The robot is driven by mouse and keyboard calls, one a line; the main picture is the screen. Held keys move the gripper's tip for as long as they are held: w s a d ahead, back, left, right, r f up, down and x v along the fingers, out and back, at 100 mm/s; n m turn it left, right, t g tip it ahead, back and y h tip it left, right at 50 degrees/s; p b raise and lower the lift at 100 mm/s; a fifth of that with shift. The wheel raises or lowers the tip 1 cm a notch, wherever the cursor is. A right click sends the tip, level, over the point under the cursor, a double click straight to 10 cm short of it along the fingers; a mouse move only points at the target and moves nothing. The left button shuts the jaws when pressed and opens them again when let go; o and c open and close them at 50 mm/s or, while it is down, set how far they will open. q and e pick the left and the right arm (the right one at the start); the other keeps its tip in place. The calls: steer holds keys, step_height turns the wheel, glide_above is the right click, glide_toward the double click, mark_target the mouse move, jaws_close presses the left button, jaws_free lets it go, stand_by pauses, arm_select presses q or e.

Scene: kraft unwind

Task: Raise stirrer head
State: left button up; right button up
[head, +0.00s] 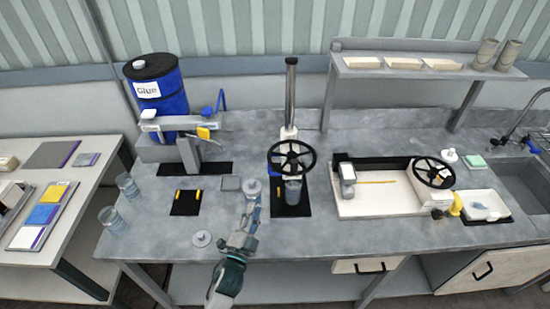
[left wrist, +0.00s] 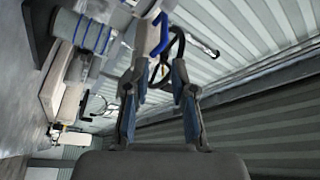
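The stirrer stand has a tall metal column (head: 291,85), a black handwheel (head: 291,158) partway up, and a black base plate (head: 291,208). A clear vessel (head: 293,191) sits under the wheel, partly hidden by it. My left gripper (head: 256,201) is just left of the stand, below the wheel in the picture and apart from it. In the left wrist view, the left gripper (left wrist: 159,75) has its fingers spread with nothing between them. The black wheel (left wrist: 179,46) shows beyond the fingertips, partly hidden. My right gripper is not in view.
A grey disc (head: 201,239) lies left of my left arm. A small pot (head: 252,188) is close to the gripper. A white-bordered tray (head: 385,207) with a second handwheel (head: 434,172) stands right. Clear cups (head: 127,186) stand at left; the front bench is mostly clear.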

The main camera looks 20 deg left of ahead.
mark_target(269, 168)
arm_select(q)
steer(key=x, duration=0.5)
steer(key=p+x, duration=0.1)
steer(key=x, duration=0.9)
steer(key=shift+d+r, duration=0.1)
steer(key=shift+r, duration=0.3)
steer(key=shift+w, duration=0.75)
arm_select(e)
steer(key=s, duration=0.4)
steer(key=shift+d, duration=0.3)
arm_select(q)
jaws_close()
